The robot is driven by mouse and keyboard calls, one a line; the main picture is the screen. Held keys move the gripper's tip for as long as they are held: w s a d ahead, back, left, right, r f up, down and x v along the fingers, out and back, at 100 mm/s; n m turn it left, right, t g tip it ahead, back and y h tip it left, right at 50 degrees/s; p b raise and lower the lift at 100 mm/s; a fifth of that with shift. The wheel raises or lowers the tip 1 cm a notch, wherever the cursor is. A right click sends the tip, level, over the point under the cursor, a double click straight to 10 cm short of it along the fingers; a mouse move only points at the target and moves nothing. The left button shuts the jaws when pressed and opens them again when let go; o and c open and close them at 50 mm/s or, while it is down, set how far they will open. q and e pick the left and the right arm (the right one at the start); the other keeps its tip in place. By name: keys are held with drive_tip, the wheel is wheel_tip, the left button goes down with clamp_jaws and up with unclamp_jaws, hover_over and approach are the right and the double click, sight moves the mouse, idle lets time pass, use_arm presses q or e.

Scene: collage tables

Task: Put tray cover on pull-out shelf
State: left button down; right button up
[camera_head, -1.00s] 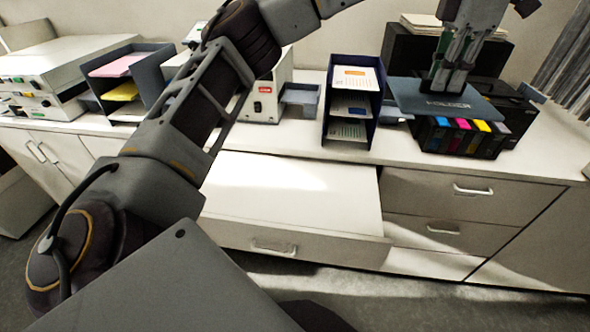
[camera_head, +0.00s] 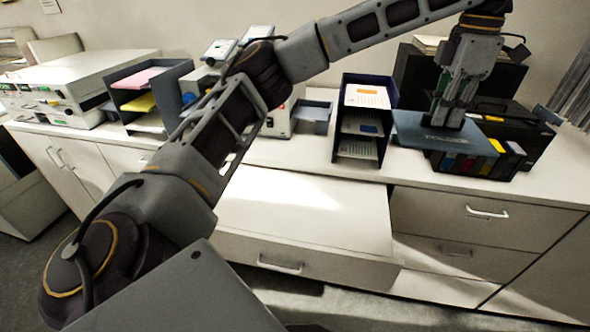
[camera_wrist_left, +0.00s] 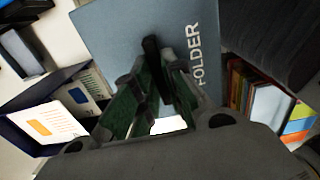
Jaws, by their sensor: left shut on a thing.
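The tray cover (camera_head: 412,132) is a flat blue-grey plate lettered "FOLDER". In the left wrist view, the cover (camera_wrist_left: 115,30) lies under the fingers (camera_wrist_left: 160,65). I cannot tell whether the cover touches the printer. The pull-out shelf (camera_head: 305,205) is a white surface extended from the counter at centre, bare where it shows. My left arm hides its left part. My right gripper is not in view.
A dark paper organizer (camera_head: 341,118) with printed sheets stands close to the cover's left. Another organizer (camera_head: 180,75) and white devices (camera_head: 75,78) stand farther left. Drawers (camera_head: 480,225) lie below the printer.

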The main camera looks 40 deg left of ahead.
use_arm(q)
drive_tip(key=s+a+f+b, duration=0.1)
drive_tip(key=a+f, duration=0.9)
drive_tip(key=f, duration=0.3)
drive_tip(key=s+a+f+b, duration=0.1)
drive_tip(key=a+f+b, duration=0.1)
drive_tip(key=a+f, duration=0.8)
wheel_tip(320, 180, down, 4)
drive_tip(key=shift+s+a+f, duration=0.15)
drive_tip(key=shift+s+f, duration=0.05)
drive_tip(key=shift+s, duration=0.2)
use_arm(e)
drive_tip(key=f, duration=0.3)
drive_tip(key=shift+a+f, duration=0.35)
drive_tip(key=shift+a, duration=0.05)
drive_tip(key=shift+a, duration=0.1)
use_arm(q)
drive_tip(key=shift+f, duration=3.1)
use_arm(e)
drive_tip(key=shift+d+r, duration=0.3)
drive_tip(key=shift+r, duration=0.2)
use_arm(q)
drive_tip(key=shift+f, duration=0.15)
